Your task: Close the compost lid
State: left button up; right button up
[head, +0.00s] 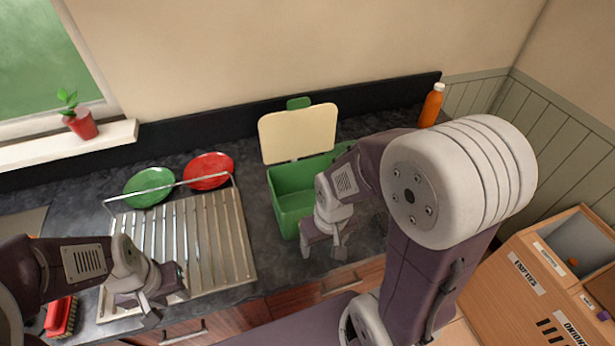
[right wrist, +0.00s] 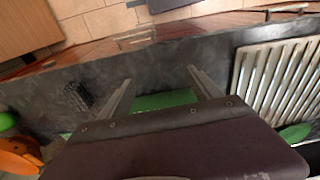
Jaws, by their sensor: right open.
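The compost bin (head: 290,202) is a green box on the dark counter, near the middle of the head view. Its cream lid (head: 298,133) stands raised and open behind it, with a green tab on top. My right gripper (head: 323,250) is open and empty at the front right of the bin, and my arm hides the bin's right part. In the right wrist view, the open fingers (right wrist: 160,76) have a green strip of the bin (right wrist: 165,100) showing between them. My left gripper (head: 166,305) looks open and empty over the front of the drying rack.
A metal drying rack (head: 205,235) lies left of the bin, with a green plate (head: 149,187) and a red plate (head: 208,170) behind. An orange bottle (head: 432,105) stands at the back right. A wooden sorting box (head: 540,285) is at the lower right.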

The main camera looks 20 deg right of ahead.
aim_at(302, 129)
jog(key=k+l+u, duration=1)
jog(key=l+u, duration=0.25)
jog(key=l, duration=0.15)
jog(key=k+l+u, duration=0.1)
jog(key=l+u, duration=0.15)
jog(key=k+l+u, duration=0.2)
jog(key=l, duration=0.25)
jog(key=l+u, duration=0.25)
jog(key=l, duration=0.15)
jog(key=k, duration=0.05)
